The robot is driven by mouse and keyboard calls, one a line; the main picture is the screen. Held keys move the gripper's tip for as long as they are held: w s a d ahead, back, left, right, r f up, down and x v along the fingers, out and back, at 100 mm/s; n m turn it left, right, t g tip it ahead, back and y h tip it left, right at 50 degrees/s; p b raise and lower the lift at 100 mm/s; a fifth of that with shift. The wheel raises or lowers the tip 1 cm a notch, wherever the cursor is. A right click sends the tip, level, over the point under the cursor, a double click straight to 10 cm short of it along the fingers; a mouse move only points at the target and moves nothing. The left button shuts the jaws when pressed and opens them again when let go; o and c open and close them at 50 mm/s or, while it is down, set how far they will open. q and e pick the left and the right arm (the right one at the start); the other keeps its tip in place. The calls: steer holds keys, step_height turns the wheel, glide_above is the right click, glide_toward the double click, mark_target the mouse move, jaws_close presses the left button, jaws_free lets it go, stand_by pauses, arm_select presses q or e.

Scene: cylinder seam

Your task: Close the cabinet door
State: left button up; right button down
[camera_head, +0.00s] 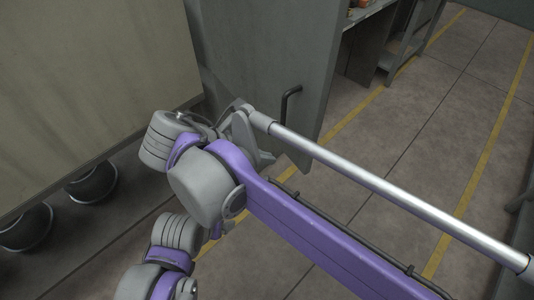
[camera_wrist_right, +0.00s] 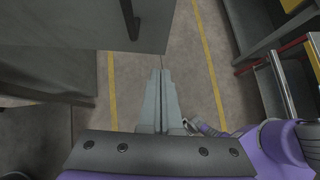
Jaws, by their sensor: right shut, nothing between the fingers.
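The cabinet door (camera_head: 265,60) is a grey panel standing open in the head view, with a dark bar handle (camera_head: 289,100) near its free edge. In the right wrist view the door (camera_wrist_right: 80,22) fills the upper left, with its handle (camera_wrist_right: 130,18) near the edge. My right gripper (camera_head: 268,160) is in front of the door's lower part, partly hidden behind my own wrist and arm. In the right wrist view the right gripper (camera_wrist_right: 160,75) is shut and empty, its tips close to the door's edge. I cannot tell whether they touch. My left gripper is not in view.
A large beige panel (camera_head: 90,80) stands at the left, with dark round objects (camera_head: 93,185) below it. Grey shelving (camera_head: 390,45) stands behind the door. The tiled floor (camera_head: 420,130) with yellow lines is open at the right.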

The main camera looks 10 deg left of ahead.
mark_target(304, 155)
steer(key=w+d+f, duration=0.1)
steer(key=d, duration=0.1)
steer(key=w+d+f, duration=0.2)
steer(key=w+d+f+p, duration=0.1)
steer(key=w, duration=0.1)
steer(key=shift+d+f, duration=0.3)
steer(key=shift+d, duration=0.1)
steer(key=shift+w+d+f, duration=0.1)
steer(key=shift+w+d, duration=0.25)
steer(key=shift+w, duration=0.1)
